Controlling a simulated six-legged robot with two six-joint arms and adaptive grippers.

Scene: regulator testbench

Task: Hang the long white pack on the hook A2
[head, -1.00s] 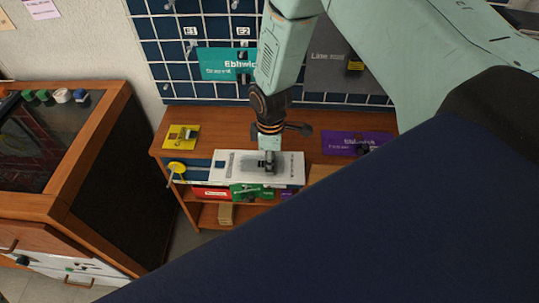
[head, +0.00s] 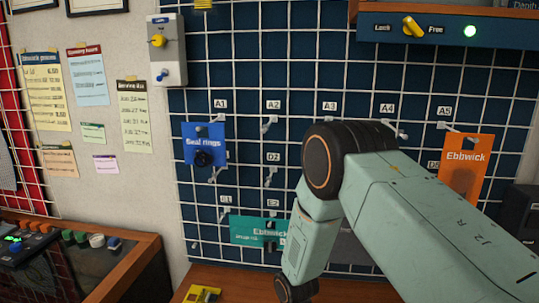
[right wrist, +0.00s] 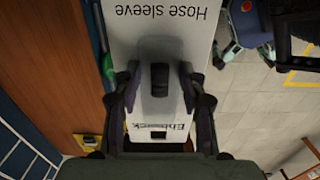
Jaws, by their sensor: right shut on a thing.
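The long white pack (right wrist: 160,38) is in the right wrist view, with "Hose sleeve" and "Ebbwick" printed on it upside down. My right gripper (right wrist: 158,85) is shut on it, with a finger on either side of a dark tab. Neither the pack nor the gripper shows in the head view, where my right arm runs down out of the bottom edge. Hook A2 (head: 268,124) sticks out of the blue grid panel below its label, left of my right arm, and looks empty. My left gripper is not in view.
A blue "Seal rings" pack (head: 204,146) hangs under A1, left of hook A2. An orange pack (head: 467,165) hangs under A5. A teal pack (head: 257,231) hangs lower, partly behind my arm. A yellow item (head: 203,294) lies on the wooden shelf below.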

